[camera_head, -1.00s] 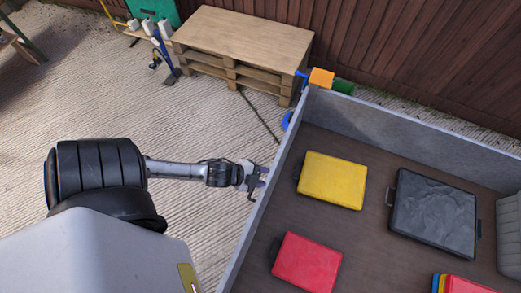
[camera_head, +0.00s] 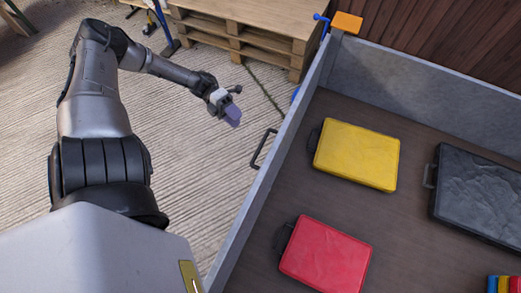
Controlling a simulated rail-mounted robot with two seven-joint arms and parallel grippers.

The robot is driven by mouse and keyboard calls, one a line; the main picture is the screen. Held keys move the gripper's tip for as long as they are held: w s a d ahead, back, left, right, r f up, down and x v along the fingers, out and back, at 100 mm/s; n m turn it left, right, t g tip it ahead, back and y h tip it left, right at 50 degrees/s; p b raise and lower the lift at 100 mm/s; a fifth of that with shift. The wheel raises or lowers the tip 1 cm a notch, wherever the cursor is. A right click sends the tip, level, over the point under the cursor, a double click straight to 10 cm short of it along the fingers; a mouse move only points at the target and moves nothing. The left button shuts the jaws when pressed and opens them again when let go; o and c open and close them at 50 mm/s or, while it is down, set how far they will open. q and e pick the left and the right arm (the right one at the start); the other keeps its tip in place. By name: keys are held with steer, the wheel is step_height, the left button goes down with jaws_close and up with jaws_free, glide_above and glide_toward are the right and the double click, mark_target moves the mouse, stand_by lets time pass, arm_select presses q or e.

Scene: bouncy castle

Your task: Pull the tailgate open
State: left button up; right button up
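The tailgate (camera_head: 258,205) is the long grey panel along the left side of the trailer bed. It stands upright, its top edge running from the bottom middle up to the corner post. A black bar handle (camera_head: 262,148) sticks out from its outer face. My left gripper (camera_head: 233,118) is left of and beyond the handle, clear of both handle and panel. Its purplish fingertips point down and right; nothing shows held, and the gap between them cannot be made out. My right gripper is out of view.
A yellow case (camera_head: 357,154), a red case (camera_head: 325,256) and a black case (camera_head: 480,195) lie in the bed (camera_head: 400,225). An orange block (camera_head: 347,22) and a blue latch-like part (camera_head: 321,20) are at the corner. Wooden pallets (camera_head: 245,35) stand behind. The ground (camera_head: 195,165) left of the tailgate is clear.

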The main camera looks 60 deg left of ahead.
mark_target(260, 146)
arm_select(q)
steer(key=shift+m+g+h, duration=0.3)
steer(key=shift+g, duration=0.1)
steer(key=shift+b+x, duration=4.55)
steer(key=shift+x, duration=2)
steer(key=shift+f, duration=0.15)
steer(key=shift+c, duration=0.3)
steer(key=c, duration=0.5)
jaws_close()
